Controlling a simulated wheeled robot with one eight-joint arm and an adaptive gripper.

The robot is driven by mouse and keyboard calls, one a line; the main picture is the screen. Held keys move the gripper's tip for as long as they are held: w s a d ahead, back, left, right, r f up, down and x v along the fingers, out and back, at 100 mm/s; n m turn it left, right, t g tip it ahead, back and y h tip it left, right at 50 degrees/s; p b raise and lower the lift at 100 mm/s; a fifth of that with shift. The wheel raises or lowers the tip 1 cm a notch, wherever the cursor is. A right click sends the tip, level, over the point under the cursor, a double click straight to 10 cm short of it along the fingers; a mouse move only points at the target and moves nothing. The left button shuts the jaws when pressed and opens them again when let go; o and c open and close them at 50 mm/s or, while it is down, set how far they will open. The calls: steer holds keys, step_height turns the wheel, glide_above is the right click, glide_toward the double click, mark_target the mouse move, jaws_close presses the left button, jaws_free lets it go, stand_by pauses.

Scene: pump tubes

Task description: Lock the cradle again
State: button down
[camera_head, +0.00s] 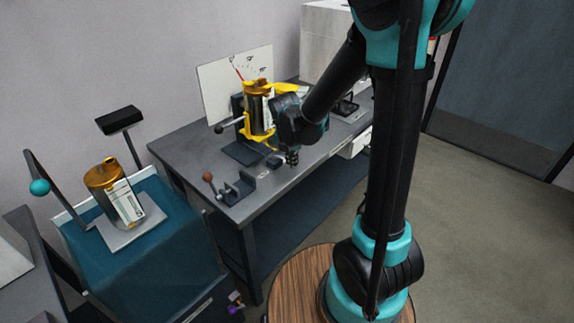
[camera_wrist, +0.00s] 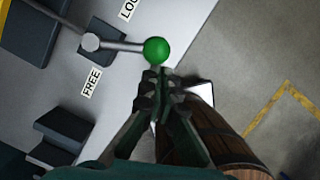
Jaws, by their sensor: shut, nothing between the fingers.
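The cradle (camera_head: 247,133) is a yellow holder on a dark stand on the grey bench, and a gold canister (camera_head: 260,92) stands upright in it. In the wrist view a lever (camera_wrist: 122,45) with a green ball knob (camera_wrist: 157,50) runs from a dark block. It points between the FREE label (camera_wrist: 91,83) and a partly cut-off label starting "LO" (camera_wrist: 128,9). My gripper (camera_wrist: 160,76) is shut and empty, its fingertips just beside the green knob; I cannot tell whether they touch. In the head view my gripper (camera_head: 292,158) is low at the bench's front edge, and the knob cannot be made out.
A clamp with a red-brown knob (camera_head: 208,177) stands at the bench's left end. Another gold canister (camera_head: 108,180) sits on a blue cart at the left. A white panel (camera_head: 215,88) stands behind the cradle. Open floor lies right of the bench.

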steer(key=shift+w+d, duration=0.45)
steer(key=shift+w, duration=0.2)
steer(key=shift+w+d, duration=0.4)
steer(key=shift+w, duration=0.3)
steer(key=shift+w+a, duration=0.1)
steer(key=shift+a, duration=0.05)
